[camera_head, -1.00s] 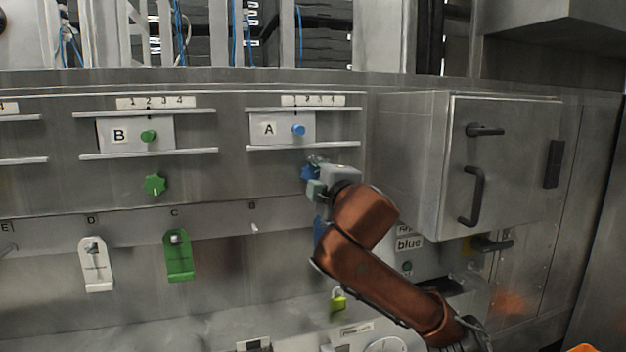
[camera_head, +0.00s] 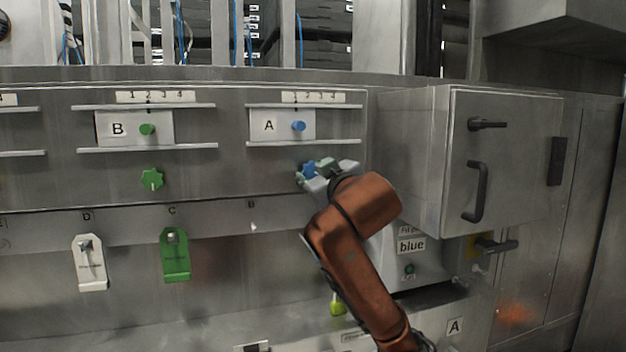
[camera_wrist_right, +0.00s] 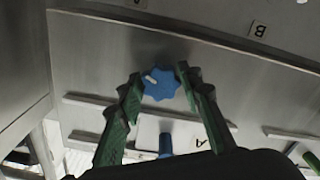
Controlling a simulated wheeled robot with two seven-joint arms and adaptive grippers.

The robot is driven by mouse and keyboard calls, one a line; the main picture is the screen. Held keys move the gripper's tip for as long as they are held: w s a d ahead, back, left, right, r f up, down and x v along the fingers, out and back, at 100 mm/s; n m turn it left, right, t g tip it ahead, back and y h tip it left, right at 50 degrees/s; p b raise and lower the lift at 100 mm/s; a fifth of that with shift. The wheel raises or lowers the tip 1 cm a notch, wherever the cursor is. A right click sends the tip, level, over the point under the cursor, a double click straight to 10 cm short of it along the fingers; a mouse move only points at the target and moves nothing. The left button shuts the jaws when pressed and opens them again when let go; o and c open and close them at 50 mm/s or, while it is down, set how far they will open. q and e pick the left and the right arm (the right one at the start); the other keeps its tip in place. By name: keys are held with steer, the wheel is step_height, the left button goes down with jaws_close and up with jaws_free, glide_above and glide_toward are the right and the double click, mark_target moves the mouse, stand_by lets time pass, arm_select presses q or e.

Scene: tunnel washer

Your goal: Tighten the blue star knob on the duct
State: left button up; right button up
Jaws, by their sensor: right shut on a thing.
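The blue star knob (camera_head: 308,168) is on the duct panel below the slider plate marked A (camera_head: 269,126), and is partly covered by my right gripper (camera_head: 312,178). In the right wrist view, the blue star knob (camera_wrist_right: 160,84) sits between the two green fingers of my right gripper (camera_wrist_right: 160,80), which is shut on it. A white mark shows on the knob's face. My left gripper is not in view.
A green star knob (camera_head: 152,179) is to the left, below the plate marked B (camera_head: 119,129). White (camera_head: 90,262) and green (camera_head: 175,255) hangers are lower left. A metal box with a handle (camera_head: 476,192) juts out right of my arm.

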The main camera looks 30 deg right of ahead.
steer(key=m+b, duration=0.1)
steer(key=m, duration=0.3)
steer(key=m+b, duration=0.1)
steer(key=m, duration=0.1)
steer(key=shift+w+a+f+b, duration=0.15)
steer(key=shift+a+f+b, duration=0.05)
steer(key=shift+f+b, duration=0.1)
steer(key=m+b, duration=0.1)
steer(key=m, duration=0.3)
steer(key=shift+r+m, duration=0.1)
steer(key=shift+m, duration=0.2)
steer(key=shift+m+b, duration=0.35)
steer(key=shift+m, duration=0.85)
steer(key=shift+r, duration=0.1)
steer(key=o, duration=1.2)
steer(key=shift+c, duration=0.2)
steer(key=shift+r, duration=0.1)
